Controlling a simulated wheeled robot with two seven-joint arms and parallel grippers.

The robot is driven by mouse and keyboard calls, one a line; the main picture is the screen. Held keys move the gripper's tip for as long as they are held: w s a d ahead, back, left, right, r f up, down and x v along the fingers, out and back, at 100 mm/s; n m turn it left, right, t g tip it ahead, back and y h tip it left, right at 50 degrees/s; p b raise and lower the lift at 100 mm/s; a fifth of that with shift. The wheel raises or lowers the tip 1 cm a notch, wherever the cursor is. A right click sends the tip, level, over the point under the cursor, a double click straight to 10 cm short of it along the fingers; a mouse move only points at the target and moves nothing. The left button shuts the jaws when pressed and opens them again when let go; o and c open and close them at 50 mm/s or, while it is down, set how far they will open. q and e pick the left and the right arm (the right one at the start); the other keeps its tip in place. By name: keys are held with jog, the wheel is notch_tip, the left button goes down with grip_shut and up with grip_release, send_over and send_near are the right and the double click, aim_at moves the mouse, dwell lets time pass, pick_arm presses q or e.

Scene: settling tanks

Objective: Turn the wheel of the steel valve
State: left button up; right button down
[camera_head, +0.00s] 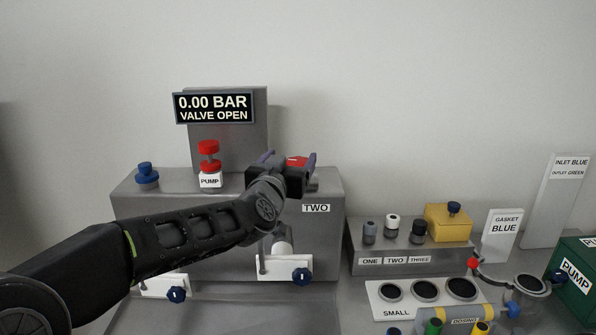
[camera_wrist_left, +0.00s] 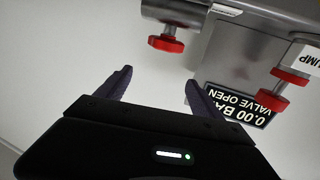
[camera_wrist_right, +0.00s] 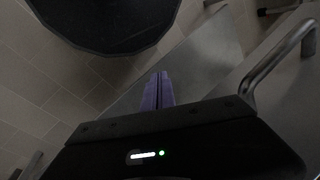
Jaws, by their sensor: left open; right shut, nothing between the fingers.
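A red wheel (camera_head: 297,161) on a grey steel-looking fitting shows partly behind my left gripper (camera_head: 289,156) at the top right of the grey cabinet. In the left wrist view the same red wheel (camera_wrist_left: 166,44) appears upside down, just beyond the open fingertips (camera_wrist_left: 158,78) and apart from them. My left gripper is open, with nothing between its fingers. A display (camera_head: 213,108) reads 0.00 BAR, VALVE OPEN. My right gripper (camera_wrist_right: 161,76) is shut and empty, and shows only in the right wrist view.
A red knob (camera_head: 208,148) labelled PUMP and a blue knob (camera_head: 147,173) stand left on the grey cabinet (camera_head: 325,235). Bottles, a yellow box (camera_head: 449,222) and a holed tray (camera_head: 393,312) lie right. The wall above is clear.

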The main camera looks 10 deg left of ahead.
aim_at(298, 160)
pick_arm(q)
jog(key=f+b, duration=0.1)
jog(key=f, duration=0.1)
jog(key=f+b, duration=0.1)
jog(key=shift+w+f, duration=0.2)
jog(key=shift+f, duration=0.15)
pick_arm(e)
jog(key=f, duration=0.3)
jog(key=shift+w+a+f, duration=0.15)
jog(key=shift+w, duration=0.15)
pick_arm(q)
jog(key=w+p, duration=0.1)
jog(key=w, duration=0.6)
jog(key=shift+w, duration=0.4)
pick_arm(e)
jog(key=shift+r, duration=0.95)
pick_arm(q)
jog(key=shift+c, duration=0.5)
